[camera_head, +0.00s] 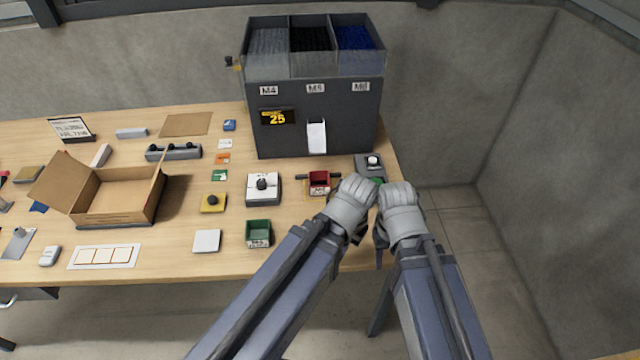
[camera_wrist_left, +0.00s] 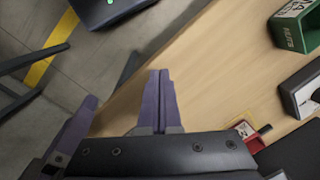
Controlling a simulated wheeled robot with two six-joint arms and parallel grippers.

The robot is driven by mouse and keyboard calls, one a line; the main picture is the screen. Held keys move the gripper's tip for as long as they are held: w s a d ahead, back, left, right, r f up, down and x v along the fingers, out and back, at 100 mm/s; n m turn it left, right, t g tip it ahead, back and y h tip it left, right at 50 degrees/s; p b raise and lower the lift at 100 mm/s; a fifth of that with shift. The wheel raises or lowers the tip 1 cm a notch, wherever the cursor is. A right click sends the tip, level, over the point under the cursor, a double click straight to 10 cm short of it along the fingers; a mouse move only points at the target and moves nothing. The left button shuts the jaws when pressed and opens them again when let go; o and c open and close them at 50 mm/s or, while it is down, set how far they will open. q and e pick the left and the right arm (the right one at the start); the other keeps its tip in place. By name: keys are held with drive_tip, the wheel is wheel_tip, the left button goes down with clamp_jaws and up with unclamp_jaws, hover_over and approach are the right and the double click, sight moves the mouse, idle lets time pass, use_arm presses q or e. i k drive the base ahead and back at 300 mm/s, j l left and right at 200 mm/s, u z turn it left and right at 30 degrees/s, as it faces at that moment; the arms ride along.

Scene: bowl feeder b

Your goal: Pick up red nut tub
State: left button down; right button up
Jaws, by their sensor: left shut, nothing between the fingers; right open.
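The red nut tub (camera_head: 319,181) stands on the table in front of the dispenser, its label facing the front edge. In the left wrist view the red tub (camera_wrist_left: 246,130) shows at the lower right, partly hidden by my gripper's body. My left gripper (camera_head: 358,234) is to the right of the tub in the head view, mostly hidden behind its wrist. In the wrist view its fingers (camera_wrist_left: 160,78) are shut together and empty, over the table's front edge. My right gripper (camera_head: 381,243) is close beside it on the right; its fingers are mostly hidden.
A green tub (camera_head: 259,233) and a white device with a black knob (camera_head: 263,188) stand left of the red tub. The dark dispenser (camera_head: 318,110) rises behind. A grey button box (camera_head: 370,164) is at the table's right edge. An open cardboard box (camera_head: 115,195) stands far left.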

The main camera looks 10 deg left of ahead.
sight(319, 181)
drive_tip(key=k+j+z, duration=0.2)
drive_tip(key=z, duration=0.15)
drive_tip(key=k+j+z, duration=0.2)
drive_tip(key=z, duration=0.15)
drive_tip(key=k+j+z, duration=0.2)
drive_tip(key=z, duration=0.15)
drive_tip(key=k, duration=0.05)
